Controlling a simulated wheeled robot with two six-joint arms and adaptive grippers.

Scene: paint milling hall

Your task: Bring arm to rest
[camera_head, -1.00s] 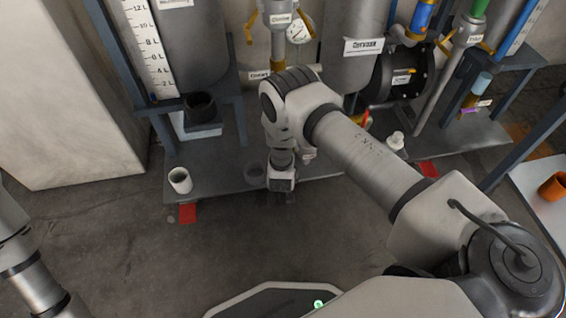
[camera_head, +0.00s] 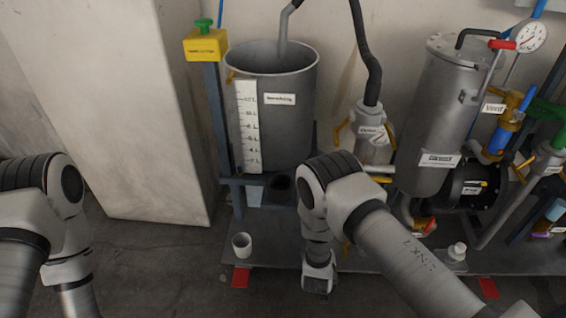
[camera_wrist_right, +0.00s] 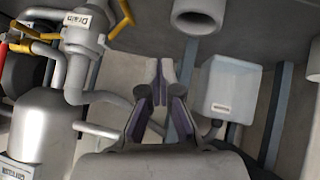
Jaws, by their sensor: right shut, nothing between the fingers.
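My right arm (camera_head: 410,260) reaches in from the lower right in the head view, its elbow raised and its wrist (camera_head: 318,275) hanging down in front of the skid. The gripper fingers are hidden there. In the right wrist view my right gripper (camera_wrist_right: 161,80) shows its two fingers close together with nothing between them. My left arm (camera_head: 45,225) is at the left edge of the head view, bent downward. Its gripper is out of the frame.
A grey tank (camera_head: 290,125) with a scale and a steel filter vessel (camera_head: 435,130) stand behind the right arm. A pale pillar (camera_head: 140,120) stands left. A white container (camera_wrist_right: 232,88) shows in the wrist view.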

